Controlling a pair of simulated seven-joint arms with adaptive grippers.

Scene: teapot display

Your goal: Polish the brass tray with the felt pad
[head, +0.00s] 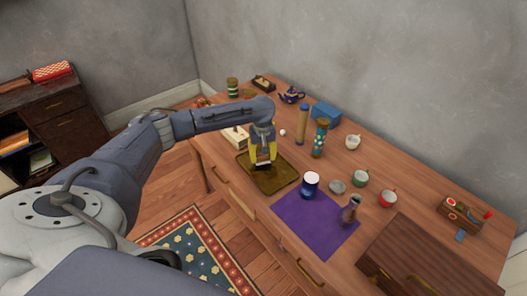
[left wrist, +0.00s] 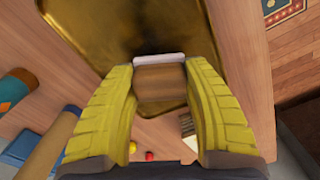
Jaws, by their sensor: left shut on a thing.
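The brass tray (head: 283,181) lies flat near the front edge of the wooden table. It is a shiny rectangle with a raised rim, and it fills the upper middle of the left wrist view (left wrist: 95,25). My left gripper (head: 262,165) is over the tray, pointing down. In the left wrist view its yellow fingers (left wrist: 160,85) are shut on the felt pad, a brown block (left wrist: 160,82) with a pale strip along its far edge. The pad is at the tray's surface; I cannot tell if it touches. My right gripper is not in view.
A purple cloth (head: 300,228) with a dark blue-and-white jar (head: 310,185) and a small vase (head: 350,212) lies right of the tray. A patterned cylinder (head: 319,138), a tan cylinder (head: 302,125), a blue box (head: 327,114) and cups (head: 360,178) stand behind. A pale box (head: 236,136) is close behind the gripper.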

